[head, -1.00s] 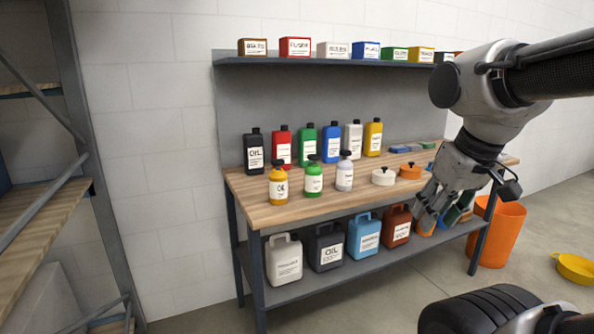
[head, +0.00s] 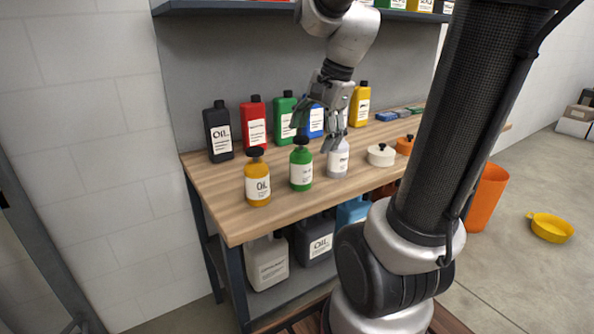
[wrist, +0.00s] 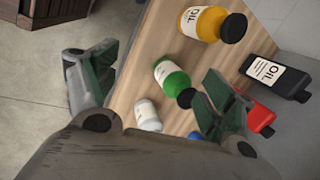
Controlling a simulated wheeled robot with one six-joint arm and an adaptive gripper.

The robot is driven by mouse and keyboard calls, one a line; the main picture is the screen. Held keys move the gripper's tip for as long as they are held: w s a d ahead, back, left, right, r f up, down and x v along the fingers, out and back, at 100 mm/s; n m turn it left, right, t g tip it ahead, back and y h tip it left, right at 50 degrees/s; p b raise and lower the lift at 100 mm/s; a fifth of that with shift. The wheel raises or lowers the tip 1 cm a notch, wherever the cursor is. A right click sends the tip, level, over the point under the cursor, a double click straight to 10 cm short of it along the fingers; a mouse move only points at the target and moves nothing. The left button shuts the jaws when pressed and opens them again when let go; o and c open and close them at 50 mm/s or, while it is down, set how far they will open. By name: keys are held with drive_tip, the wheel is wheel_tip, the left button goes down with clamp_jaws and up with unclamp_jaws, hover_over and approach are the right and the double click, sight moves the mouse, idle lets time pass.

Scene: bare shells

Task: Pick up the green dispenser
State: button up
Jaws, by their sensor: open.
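The green dispenser (head: 301,166) is a short round bottle with a black top and a white label. It stands upright on the wooden bench top (head: 235,220), between a yellow oil dispenser (head: 257,180) and a white dispenser (head: 338,160). My gripper (head: 320,132) is open and empty, above and behind the white dispenser in the head view and partly covering it. In the wrist view the green dispenser (wrist: 172,78) lies beyond and between the spread fingers (wrist: 155,90), not touching them as far as I can see.
Tall bottles stand in a row behind: black (head: 218,133), red (head: 254,124), green (head: 285,117), blue and yellow (head: 359,104). A white round tin (head: 381,155) and an orange one sit to the right. Jugs (head: 267,262) stand on the lower shelf. The bench's front left is clear.

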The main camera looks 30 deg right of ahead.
sight(308, 142)
drive_tip(key=w+d+f+m, duration=0.1)
drive_tip(key=w+m, duration=0.2)
drive_tip(key=w+d+f+m, duration=0.2)
drive_tip(key=m, duration=0.2)
drive_tip(key=w+d+f+m+y, duration=0.1)
drive_tip(key=w+d+m, duration=0.1)
drive_tip(key=w+m, duration=0.1)
drive_tip(key=shift+w+f, duration=0.35)
drive_tip(key=shift+w+f+m, duration=0.25)
drive_tip(key=shift+f+m, duration=0.05)
drive_tip(key=shift+m, duration=0.2)
drive_tip(key=x, duration=0.7)
drive_tip(key=shift+w+f, duration=0.15)
drive_tip(key=shift+f, duration=0.1)
drive_tip(key=c, duration=1.4)
